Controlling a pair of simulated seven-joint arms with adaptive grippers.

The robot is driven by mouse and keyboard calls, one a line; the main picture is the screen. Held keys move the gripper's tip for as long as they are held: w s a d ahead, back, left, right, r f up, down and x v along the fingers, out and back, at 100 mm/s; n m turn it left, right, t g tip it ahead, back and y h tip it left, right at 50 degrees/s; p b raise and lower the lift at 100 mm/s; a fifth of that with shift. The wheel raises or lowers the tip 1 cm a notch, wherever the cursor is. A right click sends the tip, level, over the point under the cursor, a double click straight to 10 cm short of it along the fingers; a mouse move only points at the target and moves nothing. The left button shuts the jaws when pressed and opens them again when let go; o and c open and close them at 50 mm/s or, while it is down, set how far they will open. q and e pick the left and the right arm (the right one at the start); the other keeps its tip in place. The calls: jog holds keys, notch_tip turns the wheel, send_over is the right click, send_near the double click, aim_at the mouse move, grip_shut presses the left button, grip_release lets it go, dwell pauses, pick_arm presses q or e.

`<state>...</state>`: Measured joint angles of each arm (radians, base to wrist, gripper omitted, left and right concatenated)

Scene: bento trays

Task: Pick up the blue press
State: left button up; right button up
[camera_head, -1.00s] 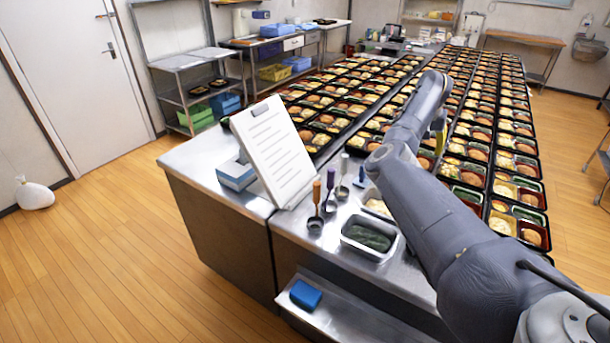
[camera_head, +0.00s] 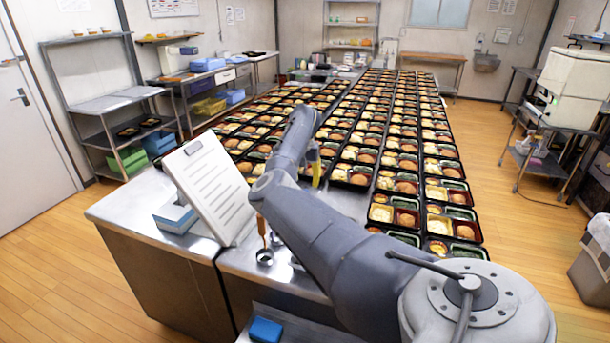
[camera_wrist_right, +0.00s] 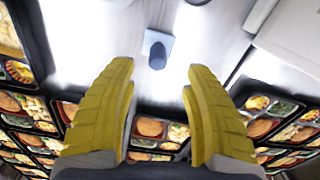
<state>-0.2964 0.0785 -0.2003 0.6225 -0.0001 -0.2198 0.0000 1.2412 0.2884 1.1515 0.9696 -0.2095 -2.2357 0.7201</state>
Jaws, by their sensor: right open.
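The blue press (camera_wrist_right: 157,54) stands on the steel counter in the right wrist view, with a pale blue square base and a darker knob. It is just beyond the fingertips, near the middle between them, and apart from them. In the head view my right arm hides it. My right gripper (camera_wrist_right: 161,72) is open and empty, its two yellow fingers wide apart. In the head view only a bit of its yellow fingers (camera_head: 317,168) shows past my arm. My left gripper is in neither view.
A clipboard (camera_head: 208,190) leans beside a blue box (camera_head: 174,216) on the counter's left. An orange-handled ladle (camera_head: 263,245) stands near my arm. Rows of bento trays (camera_head: 405,190) fill the counter beyond. A blue block (camera_head: 265,329) lies on the lower shelf.

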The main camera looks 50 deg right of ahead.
jog(key=shift+s+f, duration=0.15)
jog(key=shift+f, duration=4.3)
grip_shut()
